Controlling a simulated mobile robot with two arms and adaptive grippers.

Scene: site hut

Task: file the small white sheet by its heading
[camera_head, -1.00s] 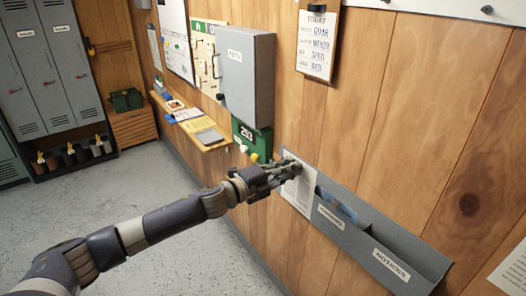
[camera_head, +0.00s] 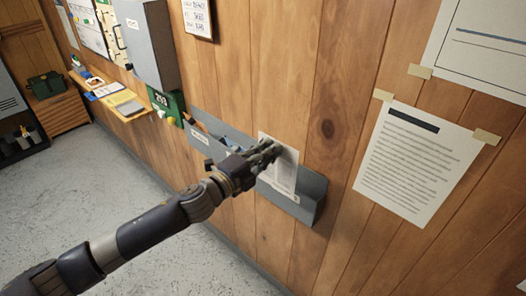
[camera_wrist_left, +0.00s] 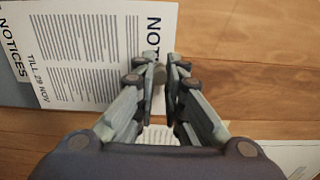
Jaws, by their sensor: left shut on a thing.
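My left gripper (camera_head: 270,150) is shut on the small white sheet (camera_head: 285,172), near its top edge, against the wood wall. In the left wrist view the fingertips (camera_wrist_left: 160,75) meet at the sheet's (camera_wrist_left: 85,50) heading edge. The heading starts "NOT"; the fingers hide the rest. "TILL 29 NOV" is printed near the opposite edge. The sheet is at the right pocket of the grey wall rack (camera_head: 313,190), whose label (camera_wrist_left: 12,48) reads "NOTICES". My right gripper is out of view.
The rack's left pocket (camera_head: 205,137) holds a blue item. A large taped notice (camera_head: 410,165) hangs on the wall at right. A grey cabinet (camera_head: 145,45), a small shelf (camera_head: 128,115) and a green box (camera_head: 168,103) are further left. The floor (camera_head: 170,235) is clear.

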